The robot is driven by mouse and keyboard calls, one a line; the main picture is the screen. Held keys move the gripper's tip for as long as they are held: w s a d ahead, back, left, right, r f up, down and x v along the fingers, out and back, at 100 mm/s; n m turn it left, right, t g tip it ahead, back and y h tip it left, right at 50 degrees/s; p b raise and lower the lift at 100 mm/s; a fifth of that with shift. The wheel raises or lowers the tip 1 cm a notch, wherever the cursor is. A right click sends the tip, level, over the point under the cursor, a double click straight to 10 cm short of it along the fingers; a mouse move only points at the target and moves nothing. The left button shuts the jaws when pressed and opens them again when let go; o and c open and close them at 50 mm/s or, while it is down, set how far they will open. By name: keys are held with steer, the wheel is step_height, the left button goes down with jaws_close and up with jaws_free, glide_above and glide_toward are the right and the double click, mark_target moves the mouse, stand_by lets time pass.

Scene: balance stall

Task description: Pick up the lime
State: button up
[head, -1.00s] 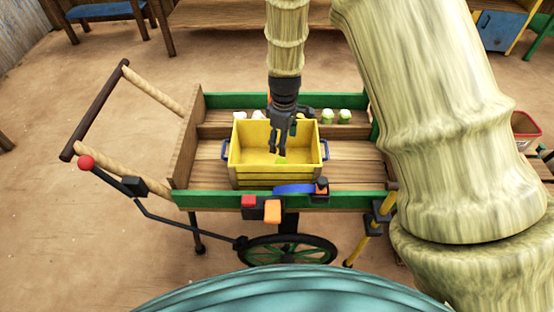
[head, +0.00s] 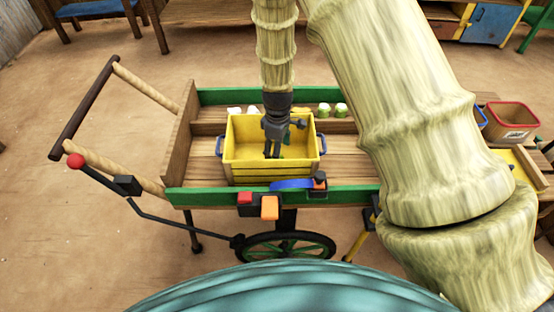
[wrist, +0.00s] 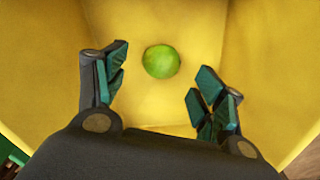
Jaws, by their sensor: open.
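The lime (wrist: 161,61) is a round green fruit lying on the floor of the yellow crate, seen in the wrist view between and beyond my fingertips. In the head view it is mostly hidden behind my gripper (head: 273,150). My gripper points down into the crate and is open, with a finger on each side of the lime's line in the wrist view (wrist: 160,90). Nothing is between the fingers. The yellow crate (head: 275,171) stands on the wooden cart, with blue handles at its sides.
The crate's yellow walls rise close around my gripper. White and green jars (head: 341,110) stand on the cart's back ledge. A blue strap-like piece and orange and red blocks (head: 269,207) sit at the cart's front edge. A red bin (head: 512,119) stands at the right.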

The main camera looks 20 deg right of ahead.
steer(key=shift+f, duration=2.45)
steer(key=c, duration=1.1)
